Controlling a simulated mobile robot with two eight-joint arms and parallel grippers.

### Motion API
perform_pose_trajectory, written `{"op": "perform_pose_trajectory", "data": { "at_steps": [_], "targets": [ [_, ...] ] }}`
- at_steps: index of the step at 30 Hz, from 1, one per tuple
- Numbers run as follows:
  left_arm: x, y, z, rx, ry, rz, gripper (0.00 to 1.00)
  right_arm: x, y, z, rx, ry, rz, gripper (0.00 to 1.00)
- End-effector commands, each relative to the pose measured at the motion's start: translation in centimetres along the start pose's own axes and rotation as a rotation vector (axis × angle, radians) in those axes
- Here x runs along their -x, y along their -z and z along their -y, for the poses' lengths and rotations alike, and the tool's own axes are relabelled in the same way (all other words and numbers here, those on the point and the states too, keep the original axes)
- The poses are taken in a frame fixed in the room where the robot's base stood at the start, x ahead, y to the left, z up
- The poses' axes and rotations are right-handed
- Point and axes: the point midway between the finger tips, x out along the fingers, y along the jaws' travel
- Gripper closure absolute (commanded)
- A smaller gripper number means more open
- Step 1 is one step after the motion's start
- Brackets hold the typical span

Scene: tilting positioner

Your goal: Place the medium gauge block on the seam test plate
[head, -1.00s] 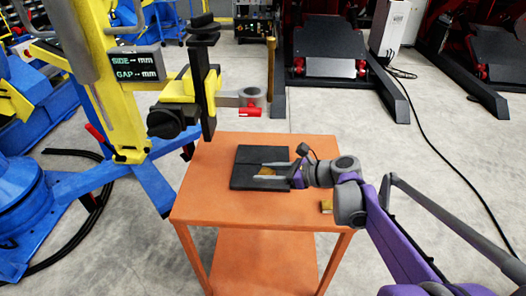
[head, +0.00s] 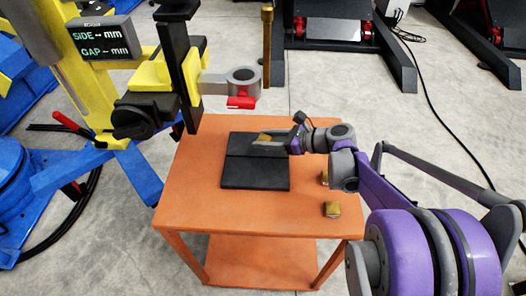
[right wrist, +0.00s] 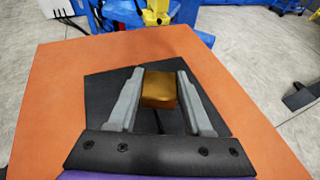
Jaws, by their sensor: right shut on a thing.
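The seam test plate (head: 255,174) is a flat black plate on an orange table, with a thin seam line across it. My right gripper (head: 268,141) is over the far part of the plate, shut on a gold-coloured gauge block (head: 264,137). In the right wrist view the block (right wrist: 158,90) sits between both grey fingers, with the black plate (right wrist: 103,86) beneath and around it. I cannot tell whether the block touches the plate. My left gripper is not in view.
Two other gold blocks lie on the table (head: 200,205), one near the front right (head: 332,210) and one partly hidden by my right arm (head: 324,177). A yellow and black positioner with a grey ring (head: 243,78) stands behind on the left. The table's front left is clear.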

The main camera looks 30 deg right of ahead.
Motion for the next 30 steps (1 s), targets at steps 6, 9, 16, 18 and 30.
{"op": "perform_pose_trajectory", "data": {
  "at_steps": [6, 9, 16, 18, 30],
  "targets": [
    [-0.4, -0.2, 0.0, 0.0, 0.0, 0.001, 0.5, -1.0, 2.3, 0.0, -0.001, 0.0, 0.001, 1.0],
    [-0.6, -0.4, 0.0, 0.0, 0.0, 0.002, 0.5, -1.5, 3.7, 0.0, -0.001, -0.001, 0.001, 1.0],
    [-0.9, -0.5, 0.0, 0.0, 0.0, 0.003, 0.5, -2.2, 5.3, 0.0, -0.001, 0.0, 0.001, 1.0],
    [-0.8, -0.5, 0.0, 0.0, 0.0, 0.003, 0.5, -2.2, 5.3, 0.0, -0.001, 0.0, 0.001, 1.0],
    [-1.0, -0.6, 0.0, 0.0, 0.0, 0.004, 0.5, -2.3, 5.5, 0.0, 0.0, 0.0, 0.0, 0.21]
  ]
}}
